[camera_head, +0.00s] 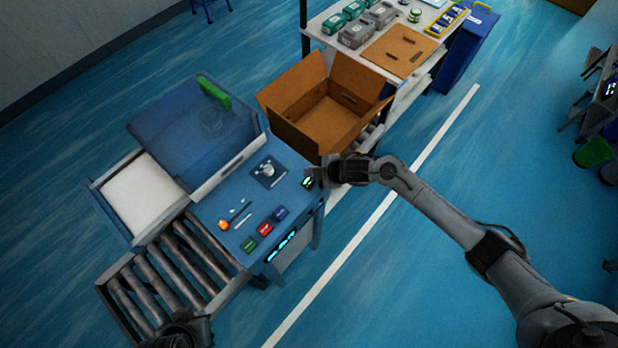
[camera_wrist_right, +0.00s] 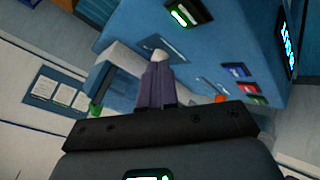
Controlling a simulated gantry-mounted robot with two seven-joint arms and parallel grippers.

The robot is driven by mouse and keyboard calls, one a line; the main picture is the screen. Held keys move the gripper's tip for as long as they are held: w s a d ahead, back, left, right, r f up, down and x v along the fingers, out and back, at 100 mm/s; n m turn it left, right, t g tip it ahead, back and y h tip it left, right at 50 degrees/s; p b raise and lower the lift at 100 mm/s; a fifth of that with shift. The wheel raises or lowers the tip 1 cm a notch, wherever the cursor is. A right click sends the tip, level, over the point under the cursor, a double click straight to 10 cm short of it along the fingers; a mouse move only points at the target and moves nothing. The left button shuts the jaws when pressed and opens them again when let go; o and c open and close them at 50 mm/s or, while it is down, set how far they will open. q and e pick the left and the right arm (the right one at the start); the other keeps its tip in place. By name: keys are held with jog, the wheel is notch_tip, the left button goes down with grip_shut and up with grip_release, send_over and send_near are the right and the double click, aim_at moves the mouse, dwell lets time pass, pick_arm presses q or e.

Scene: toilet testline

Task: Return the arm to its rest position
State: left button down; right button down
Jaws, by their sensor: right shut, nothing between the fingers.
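My right arm comes in from the right in the head view. Its gripper (camera_head: 318,179) is at the right edge of the blue test station (camera_head: 222,205), next to a small device with a green display (camera_head: 308,182). In the right wrist view the fingers (camera_wrist_right: 156,85) are together and hold nothing. A small pale knob (camera_wrist_right: 160,56) shows just beyond the fingertips; I cannot tell the gap between them. My left arm shows only as a dark part at the bottom edge of the head view, and its fingers are not visible.
An open cardboard box (camera_head: 322,112) stands just behind my right gripper. A roller conveyor (camera_head: 165,275) lies at lower left. Green, red and blue buttons (camera_head: 265,230) line the station's front. A shelf table (camera_head: 400,52) is at the back. The floor right of the white line is open.

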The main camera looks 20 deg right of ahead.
jog(key=shift+r, duration=0.45)
jog(key=shift+s+f, duration=0.1)
